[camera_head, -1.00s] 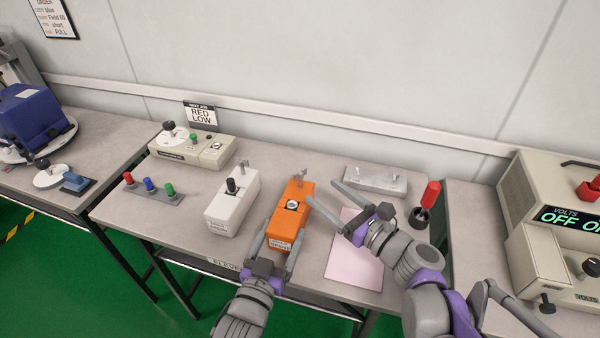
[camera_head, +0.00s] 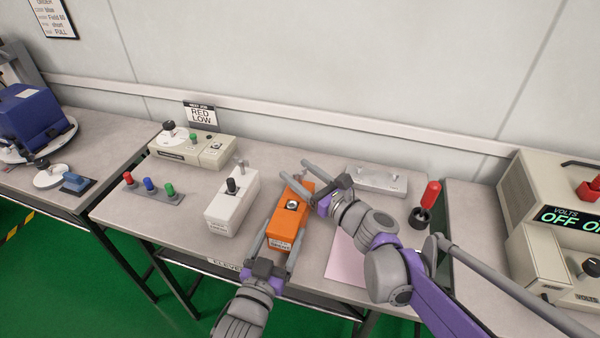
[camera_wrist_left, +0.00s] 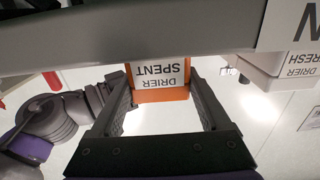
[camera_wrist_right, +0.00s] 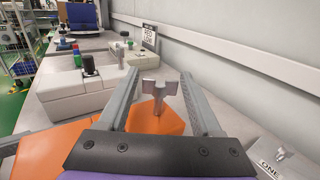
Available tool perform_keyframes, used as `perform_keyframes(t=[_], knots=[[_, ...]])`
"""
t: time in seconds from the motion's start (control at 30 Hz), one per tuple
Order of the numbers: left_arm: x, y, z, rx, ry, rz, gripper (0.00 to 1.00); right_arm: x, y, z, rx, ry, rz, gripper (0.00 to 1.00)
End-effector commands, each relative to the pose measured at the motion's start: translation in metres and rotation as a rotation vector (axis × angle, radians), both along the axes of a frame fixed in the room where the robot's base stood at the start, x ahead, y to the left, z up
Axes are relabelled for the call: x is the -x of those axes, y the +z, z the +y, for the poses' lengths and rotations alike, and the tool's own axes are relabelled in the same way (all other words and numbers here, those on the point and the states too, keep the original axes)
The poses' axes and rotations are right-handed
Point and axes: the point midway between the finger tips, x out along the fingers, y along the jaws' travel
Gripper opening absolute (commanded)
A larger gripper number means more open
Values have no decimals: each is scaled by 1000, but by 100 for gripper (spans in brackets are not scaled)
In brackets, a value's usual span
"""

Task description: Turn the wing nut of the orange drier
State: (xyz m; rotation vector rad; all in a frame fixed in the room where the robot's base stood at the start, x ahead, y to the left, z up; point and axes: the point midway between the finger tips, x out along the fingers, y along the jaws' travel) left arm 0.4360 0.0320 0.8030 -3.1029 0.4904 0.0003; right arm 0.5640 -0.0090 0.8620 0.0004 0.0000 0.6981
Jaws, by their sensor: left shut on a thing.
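The orange drier (camera_head: 282,228) is a box on the middle table, with a round fitting (camera_head: 292,204) on top. Its front label reads "DRIER SPENT", upside down in the left wrist view (camera_wrist_left: 160,75). My left gripper (camera_head: 284,233) is shut on the drier's near end, one finger along each side. My right gripper (camera_head: 294,169) is open over the drier's far end. In the right wrist view the metal wing nut (camera_wrist_right: 153,90) stands upright between its spread fingers, with a gap visible on each side. In the head view the right gripper largely hides the nut.
A white drier (camera_head: 232,205) stands just left of the orange one. A grey block (camera_head: 376,181) lies behind right, and a red-handled lever (camera_head: 430,195) is further right. A pink sheet (camera_head: 347,262) lies under my right arm. A beige unit (camera_head: 190,150) sits back left.

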Motion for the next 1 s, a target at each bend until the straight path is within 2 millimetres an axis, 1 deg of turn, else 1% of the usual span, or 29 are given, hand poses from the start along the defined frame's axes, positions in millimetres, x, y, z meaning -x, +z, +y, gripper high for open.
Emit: perform_keyframes(t=[0.03, 0.33, 0.53, 0.8, 1.0], knots=[[0, 0, 0, 0, 0, 0, 27, 0, 0, 0, 0, 0, 0, 55], [0, 0, 0, 0, 0, 0, 27, 0, 0, 0, 0, 0, 0, 1], [0, 0, 0, 0, 0, 0, 27, 1, 1, 1, -1, -24, -3, 0], [0, 0, 0, 1, 0, 1, 27, 0, 3, 1, -6, -197, -8, 0], [0, 0, 0, -1, 0, 2, 27, 0, 0, 0, -1, -254, 0, 0]])
